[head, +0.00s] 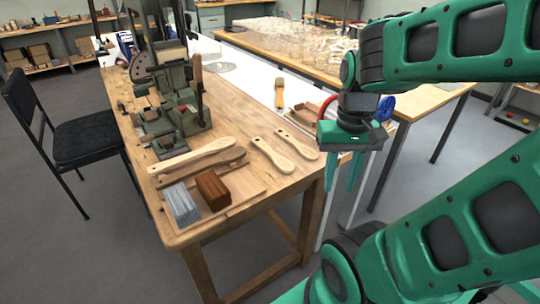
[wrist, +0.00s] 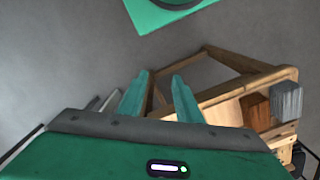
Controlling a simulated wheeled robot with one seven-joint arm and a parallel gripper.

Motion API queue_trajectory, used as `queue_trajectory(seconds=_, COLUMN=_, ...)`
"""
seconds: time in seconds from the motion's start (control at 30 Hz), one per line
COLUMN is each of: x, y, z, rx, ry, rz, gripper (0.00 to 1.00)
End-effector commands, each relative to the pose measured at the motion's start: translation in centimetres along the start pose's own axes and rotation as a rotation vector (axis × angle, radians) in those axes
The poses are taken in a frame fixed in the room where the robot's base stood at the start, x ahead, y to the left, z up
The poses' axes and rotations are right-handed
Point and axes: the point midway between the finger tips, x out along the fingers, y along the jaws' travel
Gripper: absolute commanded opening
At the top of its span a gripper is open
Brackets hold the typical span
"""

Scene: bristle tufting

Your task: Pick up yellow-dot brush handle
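Several flat wooden handles lie on the workbench in the head view. A pale one (head: 192,156) lies above a darker brown one (head: 203,167) at the front left. Two more pale ones, a nearer handle (head: 272,155) and a farther handle (head: 297,143), lie near the right edge. I cannot make out a yellow dot on any of them. My gripper (head: 343,186) is open and empty, pointing down to the right of the bench and apart from the handles. In the wrist view its fingers (wrist: 160,77) are spread with nothing between them.
The wooden bench (head: 232,148) holds a green-grey machine (head: 172,100) at its back left. A brown block (head: 212,190) and a grey block (head: 181,205) sit at the front. A black chair (head: 85,140) stands left.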

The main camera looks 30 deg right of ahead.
Motion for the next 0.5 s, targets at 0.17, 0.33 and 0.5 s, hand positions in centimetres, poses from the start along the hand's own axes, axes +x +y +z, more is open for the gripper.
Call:
queue_trajectory(seconds=0.17, x=-0.5, y=0.5, z=0.6, rx=-0.009, ry=0.017, rz=-0.007, gripper=0.45)
queue_trajectory(seconds=0.33, x=-0.4, y=-0.7, z=-3.3, rx=-0.085, ry=0.061, rz=-0.009, gripper=0.45)
queue_trajectory(seconds=0.5, x=0.2, y=-3.3, z=-10.9, rx=-0.238, ry=0.153, rz=-0.025, gripper=0.45)
